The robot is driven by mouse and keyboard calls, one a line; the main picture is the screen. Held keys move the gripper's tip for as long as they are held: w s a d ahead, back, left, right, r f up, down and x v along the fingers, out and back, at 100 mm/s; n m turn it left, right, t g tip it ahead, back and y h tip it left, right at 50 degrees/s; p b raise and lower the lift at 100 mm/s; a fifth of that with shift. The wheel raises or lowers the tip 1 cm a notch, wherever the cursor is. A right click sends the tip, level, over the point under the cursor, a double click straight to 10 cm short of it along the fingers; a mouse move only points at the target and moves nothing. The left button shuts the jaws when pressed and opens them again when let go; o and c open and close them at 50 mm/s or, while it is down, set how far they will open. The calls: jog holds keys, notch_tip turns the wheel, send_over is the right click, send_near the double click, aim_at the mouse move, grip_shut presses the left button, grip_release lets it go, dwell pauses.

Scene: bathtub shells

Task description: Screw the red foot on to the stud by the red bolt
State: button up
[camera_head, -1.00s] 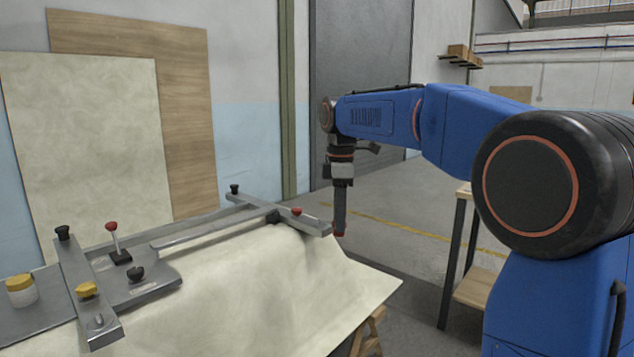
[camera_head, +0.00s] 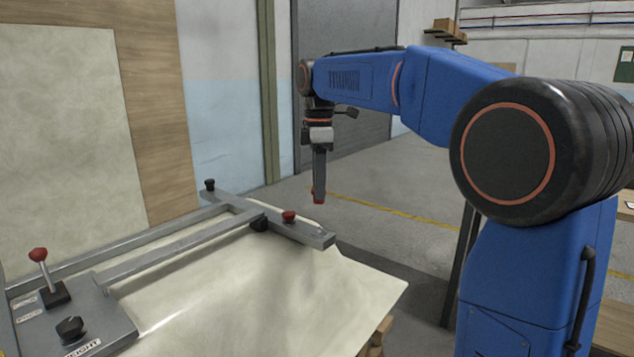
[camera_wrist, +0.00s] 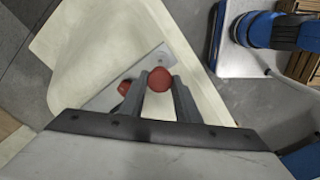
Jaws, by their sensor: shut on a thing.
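The red foot (camera_head: 319,200) is at the tip of my gripper (camera_head: 319,185), which points straight down and is shut on it. In the wrist view the foot (camera_wrist: 159,79) sits between the two fingers. The red bolt (camera_head: 289,216) stands on the grey crossbar (camera_head: 305,233); in the wrist view it (camera_wrist: 124,87) is left of the foot. The stud (camera_head: 320,231) shows small near the bar's right end, below the foot in the head view. The foot looks apart from it. In the wrist view the stud is just beyond the foot, partly hidden.
The pale shell (camera_head: 270,300) lies under the frame. A black knob (camera_head: 210,184) is on the bar's far end. A red-topped lever (camera_head: 38,254) and another black knob (camera_head: 69,325) are at the left. The floor right of the shell is open.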

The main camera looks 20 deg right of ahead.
jog(key=shift+f, duration=0.1)
jog(key=shift+f, duration=2.8)
jog(key=shift+f, duration=1.25)
jog(key=o, duration=1.1)
notch_tip(320, 180, up, 17)
jog(key=shift+r, duration=0.15)
